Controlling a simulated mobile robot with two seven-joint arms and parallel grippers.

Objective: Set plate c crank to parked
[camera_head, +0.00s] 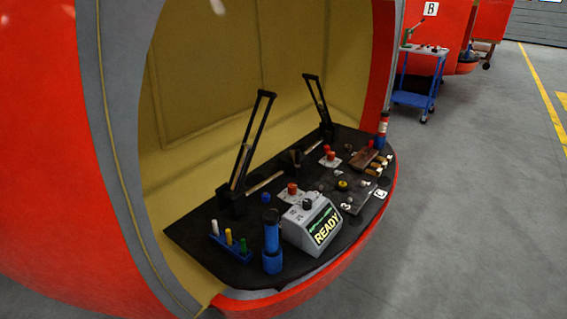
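A small white tag marked C (380,194) sits at the right front edge of the black bench top inside the red nosecone. Next to it lies a dark plate (357,198) with small fittings on it. A yellow-topped knob (342,184) stands by the plate's left edge. A white tag marked 3 (346,207) is at the plate's front. The crank itself is too small and dark to tell apart, and I cannot tell its position. Neither of my grippers is in view.
A grey box with a READY display (326,227) stands front centre. A blue cylinder (271,245) and a blue rack of pegs (230,243) are left of it. Two tall black lever frames (248,145) rise behind. A blue cart (415,90) stands beyond; the floor at right is clear.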

